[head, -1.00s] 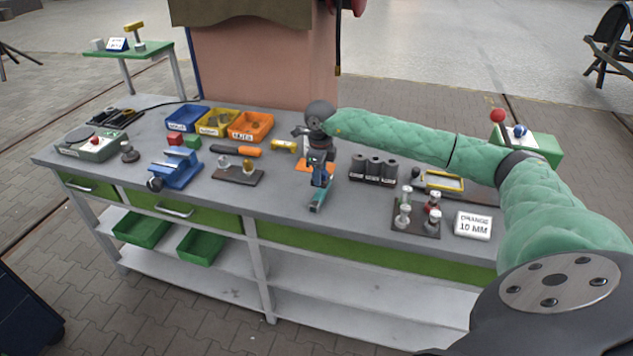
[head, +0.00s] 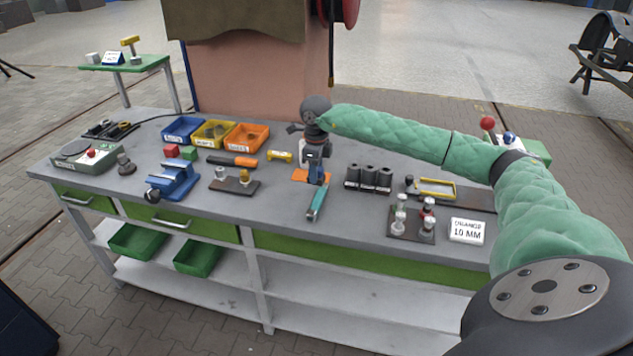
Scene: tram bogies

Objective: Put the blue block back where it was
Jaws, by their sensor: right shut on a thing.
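My right gripper (head: 317,180) is shut on a small blue piece, which looks like the blue block (head: 318,172). It is over the orange mat (head: 299,175) near the middle of the bench; the jaws hide much of the block, and I cannot tell whether it touches the mat. A red block (head: 170,150) and a green block (head: 188,155) sit at the left, behind the blue vise (head: 175,180). My left gripper is not in view.
A teal-handled tool (head: 316,204) lies just in front of the mat. Black cylinders (head: 369,178) stand to the right, with a sign (head: 467,231) and a dark stand (head: 405,228) farther right. Blue, yellow and orange bins (head: 246,137) are behind left.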

